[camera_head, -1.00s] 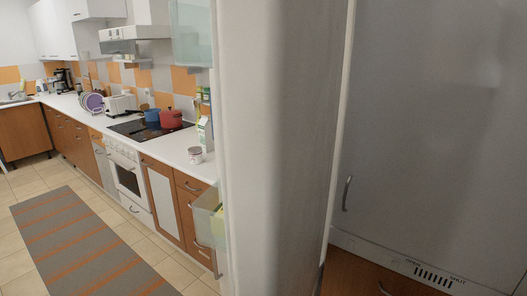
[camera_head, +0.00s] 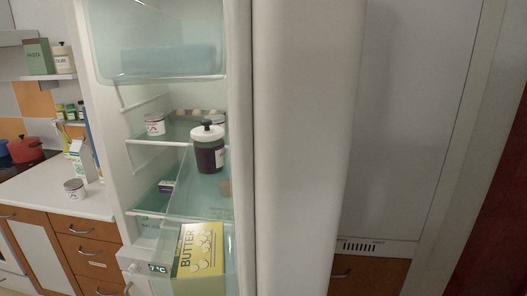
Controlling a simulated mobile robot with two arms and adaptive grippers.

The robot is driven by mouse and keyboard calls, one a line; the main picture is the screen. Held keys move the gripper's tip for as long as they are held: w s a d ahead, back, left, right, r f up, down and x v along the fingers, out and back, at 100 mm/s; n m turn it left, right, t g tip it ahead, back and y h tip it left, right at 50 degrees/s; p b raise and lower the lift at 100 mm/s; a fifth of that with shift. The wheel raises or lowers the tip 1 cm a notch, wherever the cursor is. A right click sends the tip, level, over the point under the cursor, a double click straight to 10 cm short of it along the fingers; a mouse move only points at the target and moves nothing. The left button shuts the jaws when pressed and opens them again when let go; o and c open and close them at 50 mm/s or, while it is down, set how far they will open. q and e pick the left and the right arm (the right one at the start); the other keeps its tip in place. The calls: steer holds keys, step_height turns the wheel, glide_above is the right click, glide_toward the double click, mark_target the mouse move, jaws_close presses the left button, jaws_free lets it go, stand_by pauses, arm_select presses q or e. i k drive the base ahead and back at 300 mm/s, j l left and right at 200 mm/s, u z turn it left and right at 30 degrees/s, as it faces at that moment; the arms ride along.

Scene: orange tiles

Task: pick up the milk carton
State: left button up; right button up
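The milk carton (camera_head: 80,158) appears to be the white and green carton standing upright on the white counter, left of the open fridge. It is small in the head view, and its right side is close to the fridge's edge. Neither of my grippers is in view.
The fridge stands open, its door (camera_head: 300,150) edge-on in the middle. It holds a dark jar (camera_head: 207,152) and a yellow butter box (camera_head: 199,248). A small tub (camera_head: 75,189) stands on the counter before the carton. A red pot (camera_head: 26,151) is at the left.

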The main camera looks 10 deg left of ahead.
mark_target(82, 160)
steer(key=i+j+z, duration=0.1)
steer(key=j+z, duration=0.3)
steer(key=j, duration=0.95)
steer(key=k+j+z, duration=0.15)
steer(key=j+z, duration=0.25)
steer(key=j, duration=0.9)
steer(key=j+u, duration=0.1)
steer(key=j, duration=0.8)
steer(key=i+j, duration=0.1)
steer(key=j, duration=0.85)
steer(key=k+u, duration=0.05)
